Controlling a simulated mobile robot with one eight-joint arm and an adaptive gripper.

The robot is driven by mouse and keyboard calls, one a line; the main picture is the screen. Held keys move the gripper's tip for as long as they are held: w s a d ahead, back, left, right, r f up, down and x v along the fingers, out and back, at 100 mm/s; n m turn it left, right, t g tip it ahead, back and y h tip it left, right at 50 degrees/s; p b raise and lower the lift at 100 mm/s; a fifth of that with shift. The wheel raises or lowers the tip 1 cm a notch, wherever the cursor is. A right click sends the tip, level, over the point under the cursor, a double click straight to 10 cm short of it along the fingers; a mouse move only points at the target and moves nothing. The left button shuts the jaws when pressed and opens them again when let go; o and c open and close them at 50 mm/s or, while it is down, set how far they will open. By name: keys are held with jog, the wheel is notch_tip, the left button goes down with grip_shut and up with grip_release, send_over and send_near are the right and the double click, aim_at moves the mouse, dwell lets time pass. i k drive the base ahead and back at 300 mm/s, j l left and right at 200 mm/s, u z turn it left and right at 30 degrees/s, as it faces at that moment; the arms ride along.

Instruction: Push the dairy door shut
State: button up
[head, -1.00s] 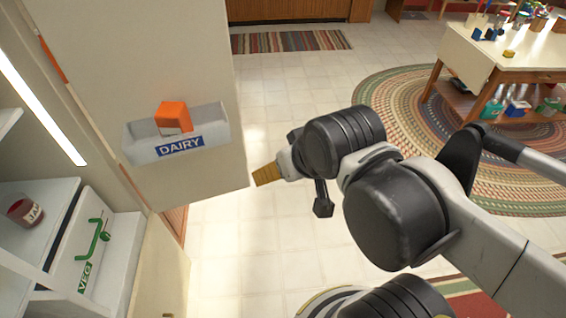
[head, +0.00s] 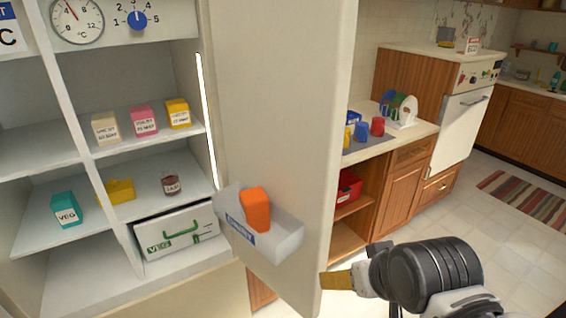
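The dairy door (head: 285,110) is the tall pale fridge door, standing open to the right of the fridge's shelves. A translucent bin (head: 280,238) with a blue label, readable as DAIRY in the earlier frame, is fixed low on its inner face. An orange carton (head: 256,209) sits in that bin. My gripper (head: 328,282) is at the lower right, its yellowish tip close to the door's free edge. I cannot tell whether it touches the door. The tip is seen side-on, so its opening does not show.
The fridge shelves hold small cartons (head: 143,121), a jar (head: 171,184), a teal VEG carton (head: 65,208) and a VEG drawer (head: 178,232). A wooden counter (head: 400,135) and a white oven (head: 462,125) stand behind the door.

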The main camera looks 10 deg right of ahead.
aim_at(284, 68)
jog(key=i+l+u, duration=0.25)
jog(key=l+u, duration=0.25)
jog(key=l, duration=0.15)
jog(key=i+l+u, duration=0.1)
jog(key=l+u, duration=0.4)
jog(key=l, duration=0.2)
jog(key=l+u, duration=0.5)
jog(key=l, duration=0.2)
jog(key=k+l+u, duration=0.2)
jog(key=l+u, duration=0.3)
jog(key=l, duration=0.2)
jog(key=i+l+u, duration=0.1)
jog(key=l+u, duration=0.15)
jog(key=l, duration=0.2)
jog(key=k+l+z, duration=0.1)
jog(key=z, duration=0.25)
jog(key=k+l+z, duration=0.1)
jog(key=z, duration=0.25)
jog(key=k, duration=0.1)
